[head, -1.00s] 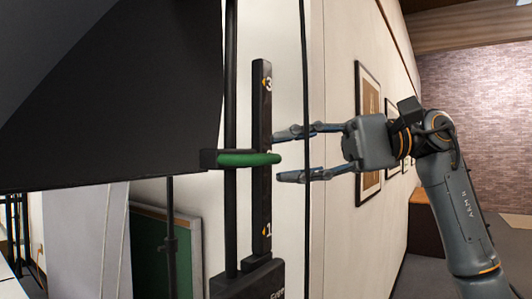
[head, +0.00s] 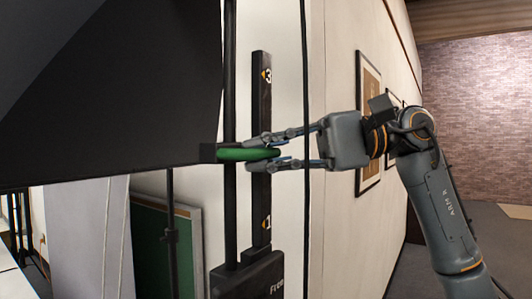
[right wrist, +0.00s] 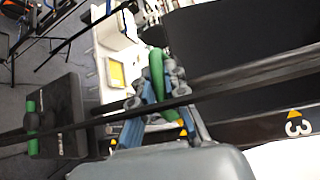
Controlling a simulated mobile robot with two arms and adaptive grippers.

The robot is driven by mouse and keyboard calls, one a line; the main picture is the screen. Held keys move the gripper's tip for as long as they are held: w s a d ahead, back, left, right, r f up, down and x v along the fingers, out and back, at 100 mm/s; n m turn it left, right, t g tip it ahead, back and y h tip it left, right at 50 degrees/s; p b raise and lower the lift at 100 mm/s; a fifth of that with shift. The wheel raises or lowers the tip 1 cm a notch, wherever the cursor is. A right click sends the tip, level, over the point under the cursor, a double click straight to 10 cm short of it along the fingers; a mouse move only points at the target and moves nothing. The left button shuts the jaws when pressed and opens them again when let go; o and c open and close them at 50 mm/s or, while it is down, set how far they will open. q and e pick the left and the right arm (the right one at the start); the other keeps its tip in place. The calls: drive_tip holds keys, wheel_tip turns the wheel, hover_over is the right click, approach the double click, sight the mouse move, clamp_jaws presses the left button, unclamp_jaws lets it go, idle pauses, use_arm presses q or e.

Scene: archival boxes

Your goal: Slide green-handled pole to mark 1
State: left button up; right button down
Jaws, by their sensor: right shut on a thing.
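The green handle (head: 236,154) sticks out from a black block beside a thin black upright pole (head: 230,70). A black scale strip (head: 261,105) stands just right of the pole, with mark 3 (head: 266,76) near its top and mark 1 (head: 267,223) near its foot. The handle is level with the middle of the strip, between these marks. My right gripper (head: 264,153) is shut on the handle's right end, one finger above and one below. In the right wrist view the handle (right wrist: 157,75) lies between the fingers. My left gripper is out of view.
A large dark panel (head: 110,110) fills the upper left, close to the handle. A black base box (head: 247,278) stands below the strip. A thin dark cable (head: 305,220) hangs in front of the wall. Framed pictures (head: 369,100) hang behind my right arm.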

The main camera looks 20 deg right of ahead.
wheel_tip(320, 180, down, 12)
drive_tip(key=b, duration=0.9)
drive_tip(key=shift+f+b, duration=0.25)
drive_tip(key=shift+b, duration=0.05)
drive_tip(key=shift+f, duration=0.1)
drive_tip(key=shift+a, duration=0.1)
drive_tip(key=c, duration=1.3)
unclamp_jaws()
drive_tip(key=shift+c, duration=0.2)
